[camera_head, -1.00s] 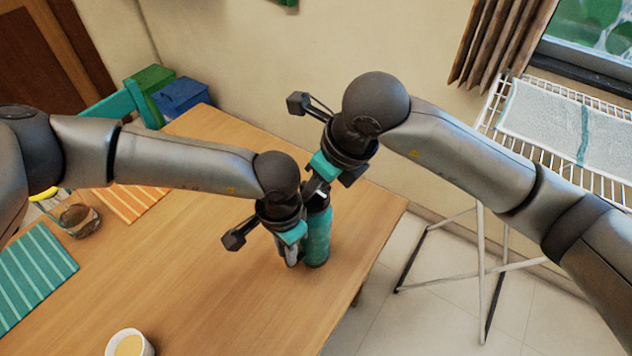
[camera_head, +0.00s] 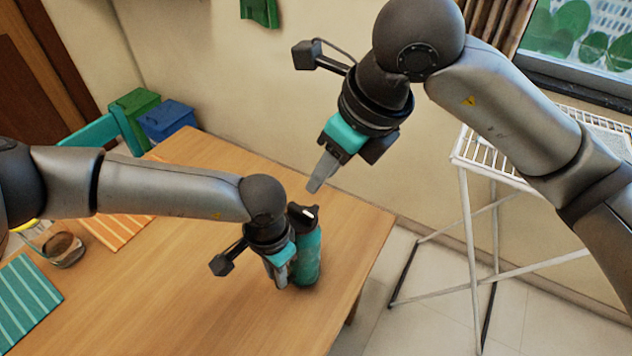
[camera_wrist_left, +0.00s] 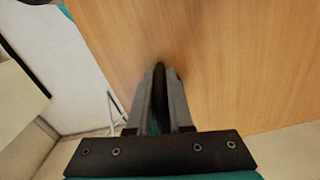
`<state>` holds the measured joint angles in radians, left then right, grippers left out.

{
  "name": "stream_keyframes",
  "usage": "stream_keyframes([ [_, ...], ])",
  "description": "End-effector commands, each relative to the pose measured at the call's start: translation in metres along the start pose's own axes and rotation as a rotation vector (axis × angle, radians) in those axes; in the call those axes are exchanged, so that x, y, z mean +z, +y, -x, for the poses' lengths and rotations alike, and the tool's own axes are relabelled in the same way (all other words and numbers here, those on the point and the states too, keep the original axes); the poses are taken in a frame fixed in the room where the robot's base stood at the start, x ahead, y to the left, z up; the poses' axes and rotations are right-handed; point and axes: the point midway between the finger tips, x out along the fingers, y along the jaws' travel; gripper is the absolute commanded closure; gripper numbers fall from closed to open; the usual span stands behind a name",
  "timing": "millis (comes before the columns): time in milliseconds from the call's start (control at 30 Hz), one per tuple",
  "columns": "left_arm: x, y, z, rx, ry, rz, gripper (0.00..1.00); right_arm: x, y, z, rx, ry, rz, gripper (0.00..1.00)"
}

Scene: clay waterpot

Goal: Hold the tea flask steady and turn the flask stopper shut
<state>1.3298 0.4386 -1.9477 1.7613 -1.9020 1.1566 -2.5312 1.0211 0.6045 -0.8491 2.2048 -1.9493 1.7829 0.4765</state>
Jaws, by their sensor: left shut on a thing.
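The teal tea flask (camera_head: 308,258) stands upright on the wooden table, near its right edge. Its black flask stopper (camera_head: 303,214) sits on top, with a small pale mark on it. My left gripper (camera_head: 280,276) is shut on the flask from its left side, low on the body. In the left wrist view, my left gripper (camera_wrist_left: 160,98) shows its two fingers close together with a dark shape between them. My right gripper (camera_head: 316,186) is above the stopper, apart from it and empty. Its fingers overlap in this view, so their gap is hidden.
The table (camera_head: 200,290) is clear in front of the flask. A glass (camera_head: 64,249), an orange striped mat (camera_head: 118,230) and a teal striped mat (camera_head: 25,300) lie at the left. A white drying rack (camera_head: 480,200) stands beyond the table's right edge.

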Motion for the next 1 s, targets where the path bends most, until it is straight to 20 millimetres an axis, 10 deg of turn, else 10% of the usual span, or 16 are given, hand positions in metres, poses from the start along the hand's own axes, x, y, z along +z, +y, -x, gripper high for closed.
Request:
stream_keyframes([
  [467,-0.0001,0.0005,0.0001,0.001,0.0,-0.001,1.0,-0.0004,0.0002,0.0063,0.0,0.001,0.001,0.66],
  [500,-0.0001,0.0005,0.0001,0.001,0.0,-0.001,0.77,-0.0004,0.0002,0.0063,0.0,0.001,0.001,0.66],
  [733,-0.0001,0.0003,0.0,0.001,0.0,-0.001,0.51,-0.0004,0.0003,0.0061,0.001,0.001,0.001,0.66],
  [1000,-0.0001,0.0001,0.0002,0.0,0.0,0.0,0.46,-0.0004,0.0003,0.006,0.001,0.001,0.001,0.66],
])
